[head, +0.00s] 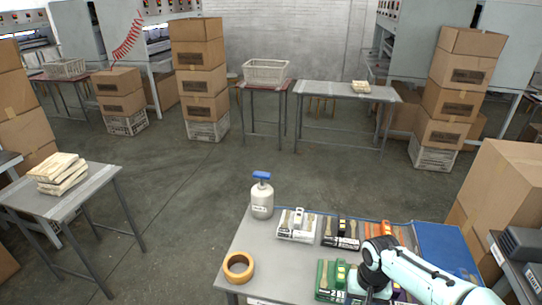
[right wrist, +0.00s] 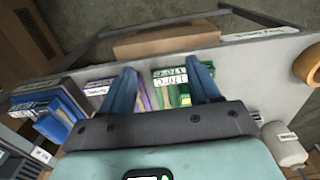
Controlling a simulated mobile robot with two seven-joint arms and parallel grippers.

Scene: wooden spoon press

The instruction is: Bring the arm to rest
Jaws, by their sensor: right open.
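My right arm (head: 420,274) is white with dark joints and reaches over the grey table (head: 251,241) from the lower right in the head view. Its gripper hangs low over the front of the table, partly hidden by its own wrist. In the right wrist view the gripper (right wrist: 164,78) has its two blue fingers spread apart, with nothing between them. A green box (right wrist: 173,92) and a purple box (right wrist: 100,92) lie below the fingers; I cannot tell whether the fingers touch them. My left gripper is not in view.
On the table are a white canister with a blue top (head: 262,197), an orange tape roll (head: 238,267), a white box (head: 297,225), a black box (head: 341,233) and a blue bin (head: 446,248). Cartons (head: 505,190) stand to the right.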

